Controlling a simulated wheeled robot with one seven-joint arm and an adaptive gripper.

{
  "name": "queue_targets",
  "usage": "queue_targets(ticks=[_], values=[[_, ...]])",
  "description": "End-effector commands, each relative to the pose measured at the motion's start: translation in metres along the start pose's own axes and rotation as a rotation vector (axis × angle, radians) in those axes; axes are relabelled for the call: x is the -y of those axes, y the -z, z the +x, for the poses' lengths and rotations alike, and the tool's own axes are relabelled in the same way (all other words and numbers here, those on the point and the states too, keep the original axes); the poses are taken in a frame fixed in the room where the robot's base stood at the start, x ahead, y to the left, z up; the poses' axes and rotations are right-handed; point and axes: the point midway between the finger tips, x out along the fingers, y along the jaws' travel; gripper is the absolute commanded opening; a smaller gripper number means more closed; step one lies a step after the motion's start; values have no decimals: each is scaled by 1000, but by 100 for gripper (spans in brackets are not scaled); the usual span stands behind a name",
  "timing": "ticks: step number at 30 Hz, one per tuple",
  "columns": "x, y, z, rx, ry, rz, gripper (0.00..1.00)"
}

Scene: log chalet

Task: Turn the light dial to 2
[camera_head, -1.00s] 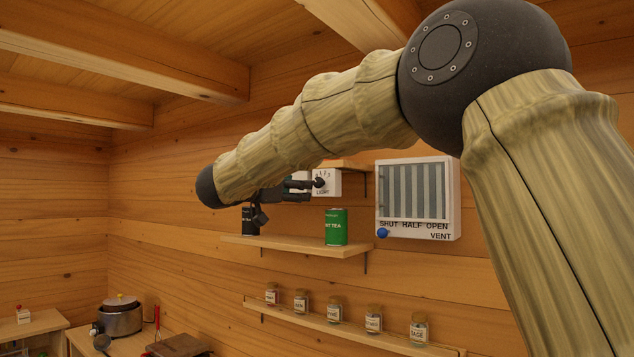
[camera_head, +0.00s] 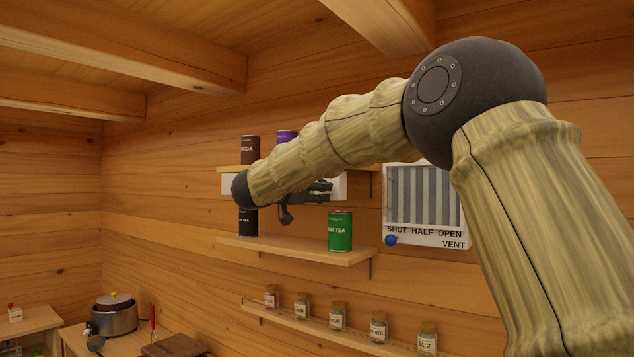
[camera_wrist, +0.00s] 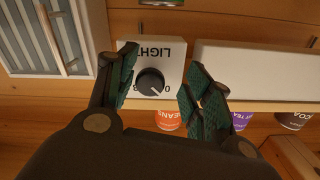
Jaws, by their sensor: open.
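The light dial (camera_wrist: 149,82) is a dark round knob on a white panel (camera_wrist: 171,48) marked LIGHT, upside down in the wrist view. A pale pointer line on the knob slants to the lower right, toward a digit that looks like 0; the other digits are mostly hidden. My gripper (camera_wrist: 162,60) is open, with one green-padded finger on each side of the knob. I cannot tell whether either finger touches it. In the head view my gripper (camera_head: 322,190) covers the dial, and only part of the white panel (camera_head: 340,186) shows.
A blank white panel (camera_wrist: 255,70) adjoins the light panel. A vent (camera_head: 425,200) with a blue knob is on the right. A shelf above holds a brown cocoa tin (camera_head: 250,149) and a purple tin (camera_head: 286,136). The shelf below (camera_head: 295,249) holds a green tea tin (camera_head: 340,231) and a black tin.

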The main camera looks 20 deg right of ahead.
Motion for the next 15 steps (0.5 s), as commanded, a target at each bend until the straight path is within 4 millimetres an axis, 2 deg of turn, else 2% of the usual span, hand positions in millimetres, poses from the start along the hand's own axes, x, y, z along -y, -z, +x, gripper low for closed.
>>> queue_targets(ticks=[7,15], values=[[-6,11,6,-6,2,6,51],[1,3,11,-2,3,2,49]])
